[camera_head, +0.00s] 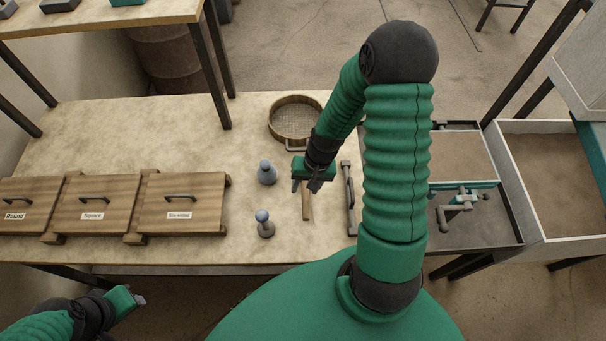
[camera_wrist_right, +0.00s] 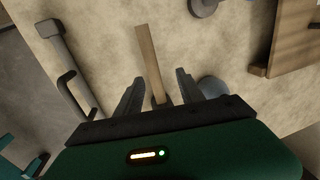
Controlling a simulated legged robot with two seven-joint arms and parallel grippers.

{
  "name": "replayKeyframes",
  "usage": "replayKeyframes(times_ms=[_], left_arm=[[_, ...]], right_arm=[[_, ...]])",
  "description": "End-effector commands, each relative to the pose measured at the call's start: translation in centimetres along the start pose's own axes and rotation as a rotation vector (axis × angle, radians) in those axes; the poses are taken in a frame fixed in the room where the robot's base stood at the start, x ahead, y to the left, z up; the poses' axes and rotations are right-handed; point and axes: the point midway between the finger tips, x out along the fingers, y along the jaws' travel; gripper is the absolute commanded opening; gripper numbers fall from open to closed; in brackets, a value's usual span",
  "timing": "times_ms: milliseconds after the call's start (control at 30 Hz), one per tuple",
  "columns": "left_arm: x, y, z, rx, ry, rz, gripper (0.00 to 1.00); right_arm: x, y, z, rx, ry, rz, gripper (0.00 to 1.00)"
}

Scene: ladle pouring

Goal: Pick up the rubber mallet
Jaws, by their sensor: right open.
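The rubber mallet shows mostly as a pale wooden handle (camera_head: 307,206) on the table, with its head hidden under my right gripper in the head view. My right gripper (camera_head: 307,187) is open above the mallet and points down. In the right wrist view the handle (camera_wrist_right: 150,55) runs between the two spread fingers (camera_wrist_right: 158,88) and away from them; I see no finger closed on it. My left gripper (camera_head: 138,298) is low at the left, off the table's front edge, and its jaw opening is too small to make out.
Two grey-blue knobbed tools (camera_head: 266,174) (camera_head: 265,226) stand left of the mallet. A dark bar with a handle (camera_head: 348,200) lies to its right. A round sieve (camera_head: 274,122) is behind. Labelled wooden boxes (camera_head: 182,199) line the left; a metal tray (camera_head: 490,236) and sand bin (camera_head: 519,185) are right.

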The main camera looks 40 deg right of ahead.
Motion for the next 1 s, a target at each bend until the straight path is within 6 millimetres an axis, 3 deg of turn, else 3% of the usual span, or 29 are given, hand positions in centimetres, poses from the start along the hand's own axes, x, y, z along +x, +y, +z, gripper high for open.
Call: replayKeyframes(times_ms=[400, 633, 1000], left_arm=[[-0.5, 0.0, -0.1, 0.001, 0.000, 0.000, 0.36], [-0.4, 0.0, -0.1, 0.001, 0.000, 0.000, 0.36], [-0.4, 0.0, -0.1, 0.000, 0.000, 0.000, 0.36]], right_arm=[[5.8, 1.0, 0.1, 0.003, -0.003, -0.002, 0.45], [5.9, 0.7, 0.1, 0.000, 0.001, 0.002, 0.48], [5.9, 0.9, 0.0, 0.002, 0.001, -0.001, 0.00]])
